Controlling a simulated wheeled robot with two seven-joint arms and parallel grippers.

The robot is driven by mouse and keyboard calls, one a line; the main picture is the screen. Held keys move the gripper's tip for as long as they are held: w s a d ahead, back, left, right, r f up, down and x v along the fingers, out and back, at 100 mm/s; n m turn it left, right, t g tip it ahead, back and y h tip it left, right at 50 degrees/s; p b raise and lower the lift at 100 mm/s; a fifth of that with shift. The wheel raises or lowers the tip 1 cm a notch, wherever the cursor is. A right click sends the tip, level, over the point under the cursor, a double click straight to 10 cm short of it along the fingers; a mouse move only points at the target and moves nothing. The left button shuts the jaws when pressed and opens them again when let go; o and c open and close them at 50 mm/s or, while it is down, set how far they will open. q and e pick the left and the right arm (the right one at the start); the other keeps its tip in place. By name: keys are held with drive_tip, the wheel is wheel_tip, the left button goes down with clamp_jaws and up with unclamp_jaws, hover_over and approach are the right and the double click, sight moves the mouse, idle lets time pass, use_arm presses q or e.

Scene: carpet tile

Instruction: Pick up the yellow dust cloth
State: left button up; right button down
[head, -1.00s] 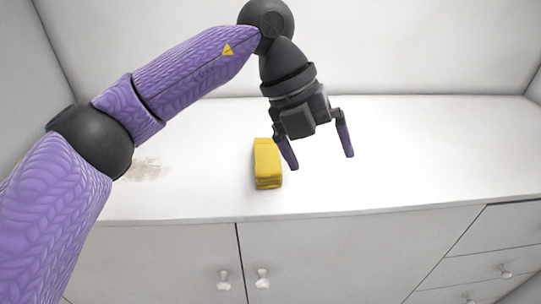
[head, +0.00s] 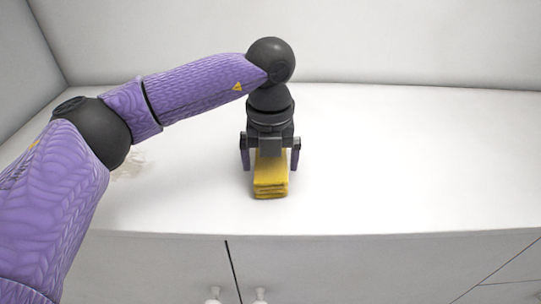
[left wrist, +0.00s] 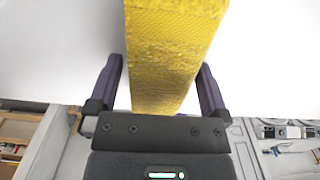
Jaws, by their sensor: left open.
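The yellow dust cloth (head: 270,183) is a folded, layered block lying on the white counter top near its front edge. My left gripper (head: 270,168) is open above it in the head view, with one finger on each side of the cloth. The gripper hides the cloth's far part. In the left wrist view the cloth (left wrist: 170,55) runs between the two open fingers (left wrist: 160,75), with a gap showing on each side. My right gripper is in neither view.
The white counter (head: 400,165) is clear to the right of the cloth. A faint brownish smudge (head: 130,166) lies on the counter at the left, close to my arm. White cabinet doors with knobs (head: 261,295) are below the front edge.

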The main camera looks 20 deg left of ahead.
use_arm(q)
drive_tip(key=shift+w, duration=0.1)
drive_tip(key=c, duration=1)
wheel_tip(320, 180, up, 10)
drive_tip(key=shift+b, duration=0.9)
drive_tip(key=shift+c, duration=0.2)
